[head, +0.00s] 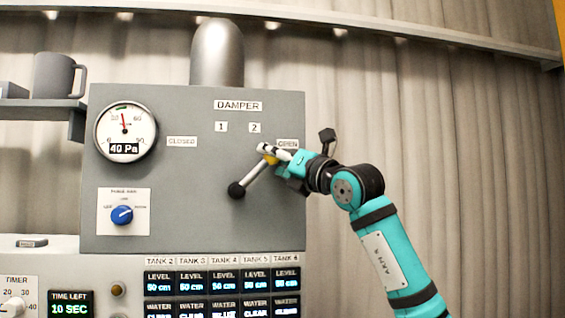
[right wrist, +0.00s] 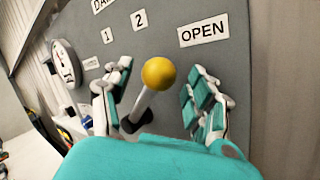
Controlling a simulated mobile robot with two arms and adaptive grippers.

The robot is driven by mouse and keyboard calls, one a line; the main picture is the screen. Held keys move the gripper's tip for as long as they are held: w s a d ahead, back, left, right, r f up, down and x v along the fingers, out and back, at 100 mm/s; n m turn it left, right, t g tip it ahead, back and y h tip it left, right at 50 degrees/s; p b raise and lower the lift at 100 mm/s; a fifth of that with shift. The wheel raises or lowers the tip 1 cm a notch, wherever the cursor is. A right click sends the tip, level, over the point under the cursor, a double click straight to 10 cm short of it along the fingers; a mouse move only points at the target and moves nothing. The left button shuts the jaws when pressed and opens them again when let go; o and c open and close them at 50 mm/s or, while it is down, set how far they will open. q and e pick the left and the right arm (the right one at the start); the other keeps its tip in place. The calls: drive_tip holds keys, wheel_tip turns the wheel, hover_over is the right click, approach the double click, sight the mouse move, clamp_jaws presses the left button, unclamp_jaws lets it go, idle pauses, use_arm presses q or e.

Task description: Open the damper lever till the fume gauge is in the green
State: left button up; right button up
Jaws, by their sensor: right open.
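The damper lever (head: 255,175) is a grey rod on a dark pivot, with a yellow knob (head: 271,159). It tilts up and right, toward the side between the "2" and OPEN labels. In the right wrist view the yellow knob (right wrist: 158,73) stands between the spread fingers of my right gripper (right wrist: 155,100), with gaps on both sides. In the head view that gripper (head: 273,154) partly covers the knob. The fume gauge (head: 125,131) reads 40 Pa. Its needle points nearly straight up, close to a small green band at the top. My left gripper is not in view.
The grey panel (head: 200,225) carries CLOSED (head: 182,142) and OPEN (head: 288,144) labels and a blue knob (head: 122,215). Tank displays (head: 222,285) sit below. A mug (head: 54,76) stands on the left shelf. The space right of my arm is clear.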

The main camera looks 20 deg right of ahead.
drive_tip(key=v, duration=1.2)
